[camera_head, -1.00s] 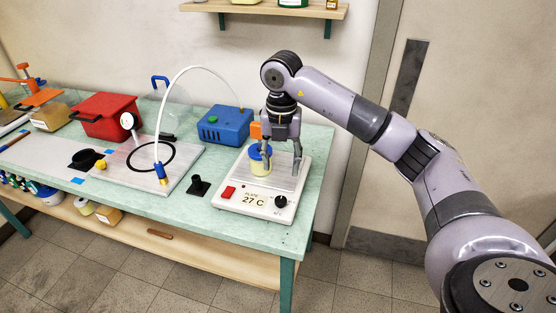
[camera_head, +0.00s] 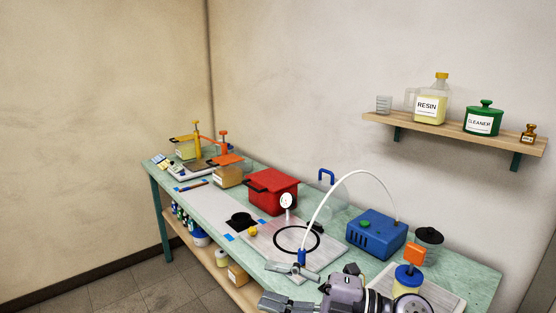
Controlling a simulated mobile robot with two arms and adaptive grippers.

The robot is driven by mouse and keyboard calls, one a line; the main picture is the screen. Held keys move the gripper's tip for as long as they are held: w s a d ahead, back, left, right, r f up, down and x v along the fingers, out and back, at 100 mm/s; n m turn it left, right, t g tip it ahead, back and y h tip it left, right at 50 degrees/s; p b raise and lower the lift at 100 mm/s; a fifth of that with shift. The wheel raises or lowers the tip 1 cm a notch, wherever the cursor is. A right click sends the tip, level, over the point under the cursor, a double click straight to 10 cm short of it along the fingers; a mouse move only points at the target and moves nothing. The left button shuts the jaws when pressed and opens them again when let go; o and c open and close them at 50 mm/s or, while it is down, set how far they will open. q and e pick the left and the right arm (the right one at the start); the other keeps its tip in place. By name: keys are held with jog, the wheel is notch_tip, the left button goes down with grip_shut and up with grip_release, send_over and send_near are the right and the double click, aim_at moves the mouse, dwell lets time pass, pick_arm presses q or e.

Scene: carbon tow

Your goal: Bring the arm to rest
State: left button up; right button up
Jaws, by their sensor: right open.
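My right arm (camera_head: 345,295) comes in at the bottom edge, right of the middle. My right gripper (camera_head: 268,284) points left, its two grey fingers spread apart with nothing between them. It is over the front edge of the bench, in front of the clear plate. A pale yellow jar with a blue lid (camera_head: 407,278) stands on the hot plate (camera_head: 445,297) at the lower right, apart from the gripper. The front of the hot plate is hidden or cut off. My left gripper does not show.
A blue pump box (camera_head: 376,236) with a white hose (camera_head: 352,175), a red bin (camera_head: 272,192) and a dark-lidded pot (camera_head: 428,243) stand on the bench. A wall shelf (camera_head: 450,131) holds resin and cleaner bottles. The floor at the lower left is clear.

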jog(key=w+d+r+m+t+h, duration=0.1)
jog(key=w+d+m+t+h, duration=0.3)
jog(key=d+m+t+h, duration=0.85)
jog(key=s+d+f+m+g+h, duration=0.2)
jog(key=s+d+f+m+h, duration=0.15)
jog(key=f+m, duration=0.45)
jog(key=s+d+f+m+g+h, duration=0.1)
jog(key=s+d+f+m+h, duration=0.2)
jog(key=f+m, duration=0.5)
jog(key=s+d+f+g, duration=0.1)
jog(key=s+f+g, duration=0.5)
jog(key=s+f, duration=0.3)
jog(key=s+f+g, duration=0.5)
jog(key=s+f, duration=0.2)
jog(key=s, duration=0.5)
notch_tip(320, 180, down, 25)
jog(key=s+g, duration=0.1)
jog(key=s+d+f+g, duration=0.1)
jog(key=s+d+f, duration=0.2)
jog(key=s+f, duration=1.3)
jog(key=shift+s+d+f+n+y, duration=0.2)
jog(key=shift+s+n+y, duration=0.1)
jog(key=shift+s+n, duration=0.1)
